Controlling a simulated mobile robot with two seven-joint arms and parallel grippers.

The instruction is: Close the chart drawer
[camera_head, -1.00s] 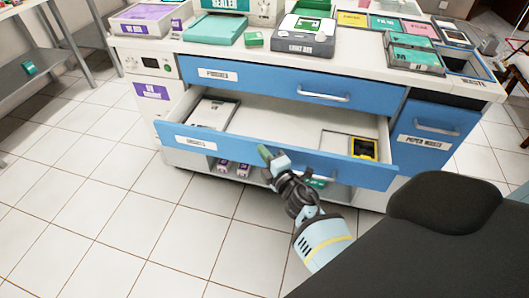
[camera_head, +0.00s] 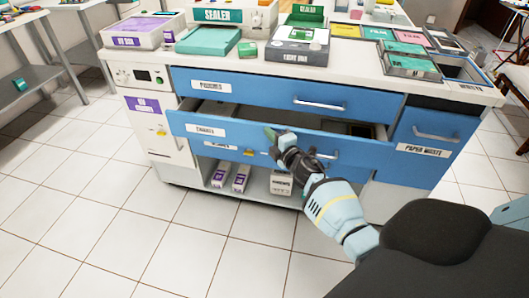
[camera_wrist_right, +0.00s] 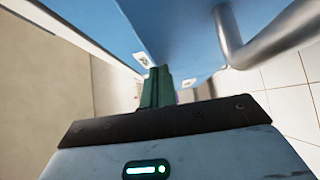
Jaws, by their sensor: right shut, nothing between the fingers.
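The chart drawer (camera_head: 240,133), a blue front with a white label, is the middle-height drawer of the cabinet and stands partly open. A narrow strip of its inside shows behind the front, with a dark item at the right end. My right gripper (camera_head: 270,135) is shut and empty, its green fingertips at the middle of the drawer front near its top edge. In the right wrist view the shut green fingers (camera_wrist_right: 162,88) are close to the blue front (camera_wrist_right: 175,30), with a metal handle (camera_wrist_right: 228,40) to the right. I cannot tell exact contact. My left gripper is not in view.
The closed drawer above (camera_head: 250,88) and the paper waste front (camera_head: 430,135) flank the chart drawer. Boxes (camera_head: 282,183) stand on the open shelf below. A black rounded form (camera_head: 435,230) fills the lower right. The tiled floor in front is clear.

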